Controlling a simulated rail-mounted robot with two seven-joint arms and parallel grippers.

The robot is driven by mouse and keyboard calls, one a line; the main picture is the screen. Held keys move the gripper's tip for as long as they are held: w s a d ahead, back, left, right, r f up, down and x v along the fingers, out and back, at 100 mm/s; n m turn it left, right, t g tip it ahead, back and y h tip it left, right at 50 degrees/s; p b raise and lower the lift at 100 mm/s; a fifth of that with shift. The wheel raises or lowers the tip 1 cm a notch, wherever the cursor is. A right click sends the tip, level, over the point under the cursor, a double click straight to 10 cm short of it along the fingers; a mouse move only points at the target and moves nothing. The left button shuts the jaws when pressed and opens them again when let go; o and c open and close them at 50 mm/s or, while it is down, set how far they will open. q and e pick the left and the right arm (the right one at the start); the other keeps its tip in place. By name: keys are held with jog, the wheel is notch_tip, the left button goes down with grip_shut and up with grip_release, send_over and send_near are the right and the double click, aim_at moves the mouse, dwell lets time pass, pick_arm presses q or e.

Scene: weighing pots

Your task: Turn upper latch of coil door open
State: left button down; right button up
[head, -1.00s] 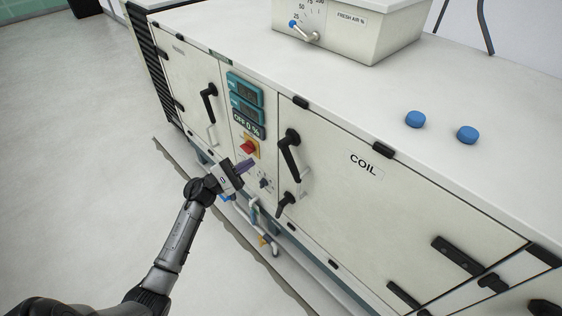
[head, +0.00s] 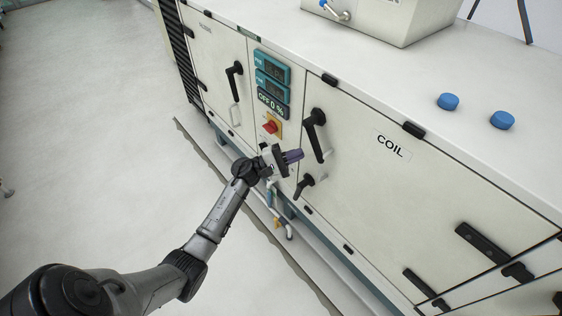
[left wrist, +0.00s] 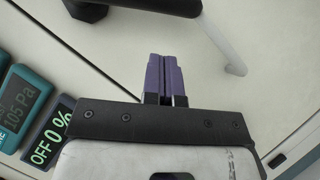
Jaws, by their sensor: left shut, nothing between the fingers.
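The coil door (head: 400,200) is a cream panel labelled COIL and looks closed. Its upper latch (head: 314,134) is a black lever at the door's left edge, hanging down from its pivot and slanting a little right. A lower black latch (head: 308,184) sits below it. My left gripper (head: 297,155) is shut and empty, its purple fingers just left of the upper latch's lower end. In the left wrist view the shut fingers (left wrist: 165,75) point at the panel, below a black lever (left wrist: 165,5) cut off by the top edge. Contact cannot be told. My right gripper is out of view.
A pale bar handle (left wrist: 228,45) shows beside the latch. A control panel with displays (head: 271,83) and a red switch (head: 270,128) lies left of the door. Pipes (head: 275,215) run below. Blue caps (head: 502,120) stand on top. The floor at left is clear.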

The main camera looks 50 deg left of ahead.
pick_arm(q)
jog(key=d, duration=0.1)
jog(key=d+r, duration=0.2)
jog(key=shift+w+d+r, duration=0.1)
jog(key=shift+w, duration=0.15)
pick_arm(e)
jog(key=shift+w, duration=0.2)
pick_arm(q)
jog(key=shift+s+d+r+n+t+y+b, duration=0.15)
jog(key=shift+d+n+t+y+b, duration=0.15)
jog(key=shift+d+n+t+b, duration=0.5)
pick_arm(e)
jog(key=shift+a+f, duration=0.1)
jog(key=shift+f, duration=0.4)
pick_arm(q)
jog(key=shift+a, duration=0.2)
